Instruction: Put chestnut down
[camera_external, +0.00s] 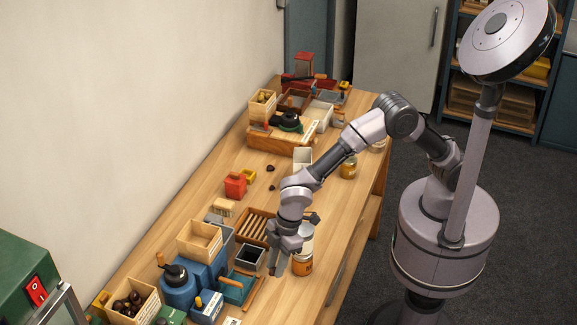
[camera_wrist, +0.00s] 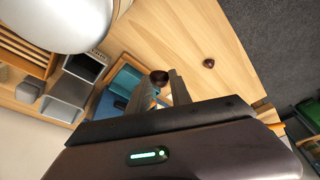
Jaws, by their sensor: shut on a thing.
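My gripper (camera_external: 275,268) hangs fingers-down over the table, between a blue-grey box and an amber jar. In the wrist view my gripper (camera_wrist: 161,84) is shut on a dark brown chestnut (camera_wrist: 158,77), held between the fingertips. In the external view I cannot make out the held chestnut. A second chestnut (camera_wrist: 208,63) lies loose on bare wood in the wrist view, apart from the fingers. Farther along the table, loose chestnuts (camera_external: 270,168) (camera_external: 272,187) lie on the wood. A wooden crate (camera_external: 151,304) at lower left holds several chestnuts.
A dark open box (camera_external: 249,258) and a teal tray (camera_external: 238,287) stand left of my gripper. The amber jar (camera_external: 302,266) is close on its right. A slatted wooden rack (camera_external: 254,226) lies behind. Bare table (camera_external: 325,202) extends farther back; its right edge drops to floor.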

